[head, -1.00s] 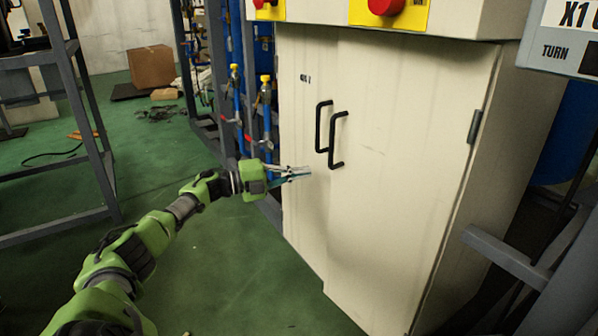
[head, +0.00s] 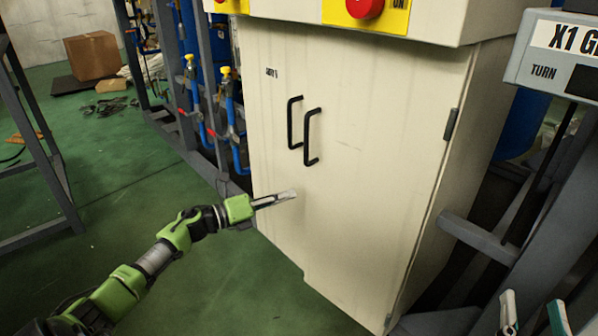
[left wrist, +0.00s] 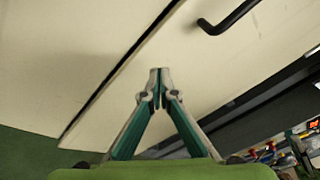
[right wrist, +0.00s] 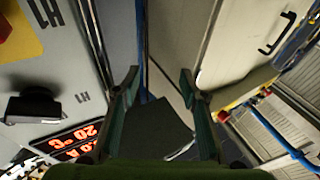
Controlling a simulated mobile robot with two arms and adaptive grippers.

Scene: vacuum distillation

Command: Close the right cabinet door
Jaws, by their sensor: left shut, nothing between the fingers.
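The cream cabinet's right door (head: 385,170) has a black handle (head: 312,137). The left door (head: 268,150) has its own handle (head: 294,122) beside it. In the head view the doors look almost flush, with a small step at their lower edge. The left wrist view shows a dark gap (left wrist: 115,75) along one panel; I cannot tell which edge it is. My left gripper (head: 292,195) is shut and empty, its tip at the door front below the handles; contact is unclear. My right gripper (head: 533,318) is open and empty at the lower right, with fingers apart in the right wrist view (right wrist: 158,85).
A grey control box (head: 565,60) and grey frame bars (head: 480,235) stand right of the cabinet. Blue pipes with yellow valves (head: 226,72) stand at its left. A cardboard box (head: 93,56) lies far back. Green floor (head: 190,290) in front is clear.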

